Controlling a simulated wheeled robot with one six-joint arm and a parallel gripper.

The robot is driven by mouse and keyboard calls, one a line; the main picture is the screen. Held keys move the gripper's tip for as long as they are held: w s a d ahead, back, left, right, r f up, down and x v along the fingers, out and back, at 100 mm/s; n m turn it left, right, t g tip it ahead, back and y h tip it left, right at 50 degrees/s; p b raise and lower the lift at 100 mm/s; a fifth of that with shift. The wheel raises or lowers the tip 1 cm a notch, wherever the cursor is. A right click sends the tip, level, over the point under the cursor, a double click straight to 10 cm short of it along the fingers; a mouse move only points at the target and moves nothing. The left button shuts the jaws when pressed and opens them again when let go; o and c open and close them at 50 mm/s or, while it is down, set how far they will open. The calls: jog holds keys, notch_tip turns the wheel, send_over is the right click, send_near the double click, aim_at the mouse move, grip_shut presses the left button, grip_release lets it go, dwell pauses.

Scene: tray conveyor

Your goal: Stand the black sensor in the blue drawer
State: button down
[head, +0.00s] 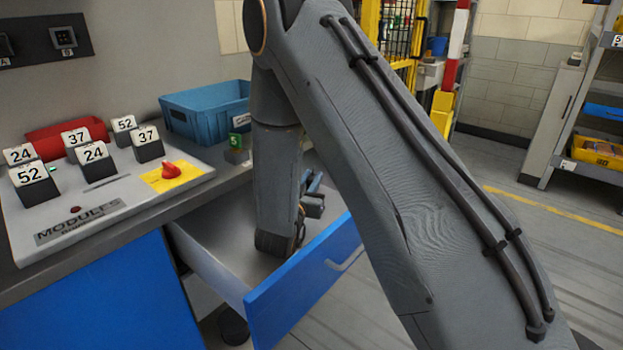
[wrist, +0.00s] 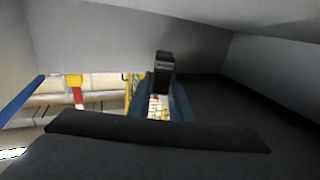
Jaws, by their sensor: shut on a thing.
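The blue drawer (head: 304,289) is pulled open below the bench; its grey inside shows in the head view. My gripper (head: 314,190) is low in the drawer opening, at the end of my arm, partly hidden by my own links. In the wrist view my gripper (wrist: 164,88) is shut on the black sensor (wrist: 163,66), a small dark block between the fingertips. Grey drawer surfaces lie close around it. I cannot tell whether the sensor touches the drawer floor. The sensor cannot be made out clearly in the head view.
A shelf rack (head: 570,110) stands at right. Open floor lies right of the drawer.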

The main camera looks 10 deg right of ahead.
jog(key=shift+f, duration=0.25)
jog(key=c, duration=1.7)
grip_release()
jog(key=shift+s, duration=0.1)
jog(key=shift+c, duration=0.2)
jog(key=shift+o, duration=0.6)
jog(key=shift+f, duration=0.15)
jog(key=shift+r, duration=0.25)
jog(key=r+v, duration=0.1)
jog(key=v, duration=0.6)
jog(key=shift+a, duration=0.15)
jog(key=shift+s, duration=0.1)
